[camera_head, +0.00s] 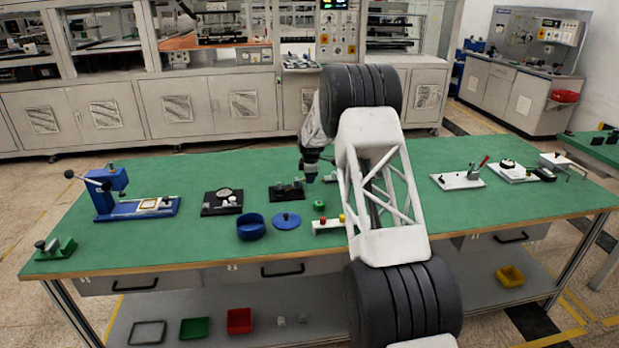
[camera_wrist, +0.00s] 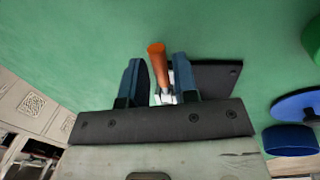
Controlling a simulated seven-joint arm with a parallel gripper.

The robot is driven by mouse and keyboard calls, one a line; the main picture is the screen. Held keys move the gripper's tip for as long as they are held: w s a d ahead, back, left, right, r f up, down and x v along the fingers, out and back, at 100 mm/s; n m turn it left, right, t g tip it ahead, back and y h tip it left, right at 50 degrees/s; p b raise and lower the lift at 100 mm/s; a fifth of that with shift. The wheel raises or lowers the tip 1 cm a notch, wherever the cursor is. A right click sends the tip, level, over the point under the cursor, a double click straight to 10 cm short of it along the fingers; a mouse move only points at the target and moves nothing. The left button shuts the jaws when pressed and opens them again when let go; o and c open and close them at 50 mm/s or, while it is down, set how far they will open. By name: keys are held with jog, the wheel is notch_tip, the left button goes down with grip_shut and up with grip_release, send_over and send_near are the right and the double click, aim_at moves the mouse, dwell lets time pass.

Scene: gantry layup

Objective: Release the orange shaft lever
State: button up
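The orange lever (camera_wrist: 157,56) stands up in the wrist view, with a pale metal part (camera_wrist: 162,97) at its foot. A black base plate (camera_wrist: 218,76) lies beside it, partly hidden by a finger. My gripper (camera_wrist: 158,72) is open. Its two dark blue fingers are on either side of the lever, with a visible gap at least on the left; I cannot tell whether the right finger touches it. In the head view I cannot make out the orange lever. The end of my arm there is over the table, partly hidden by my own links.
The green table (camera_head: 375,160) also bears a blue bowl (camera_head: 251,229), a blue disc (camera_head: 286,221), a green block (camera_head: 319,205), black-based fixtures (camera_head: 221,206) and a blue press (camera_head: 119,190). White-based clamps (camera_head: 458,181) stand on the right.

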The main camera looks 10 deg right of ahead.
aim_at(302, 180)
grip_shut()
jog(key=shift+a+r, duration=0.1)
jog(key=shift+r, duration=0.05)
jog(key=shift+a+r+n+h, duration=0.1)
jog(key=shift+a+r+h, duration=0.2)
jog(key=shift+h, duration=0.55)
jog(key=shift+a+r+n+h, duration=0.15)
jog(key=shift+r+h, duration=0.2)
jog(key=shift+h, duration=0.45)
jog(key=shift+a+r+n+h, duration=0.1)
jog(key=shift+a+r+h, duration=0.2)
jog(key=shift+h, duration=0.55)
jog(key=shift+a+r+h, duration=0.25)
jog(key=shift+a+h, duration=0.05)
jog(key=shift+h, duration=0.5)
jog(key=shift+a+r+h, duration=0.2)
jog(key=shift+a+h, duration=0.05)
jog(key=shift+h, duration=0.55)
jog(key=shift+a+r+h, duration=0.25)
jog(key=shift+a+h, duration=0.05)
jog(key=shift+h, duration=0.5)
jog(key=shift+o, duration=1.6)
grip_release()
jog(key=shift+a, duration=0.1)
jog(key=shift+a, duration=0.1)
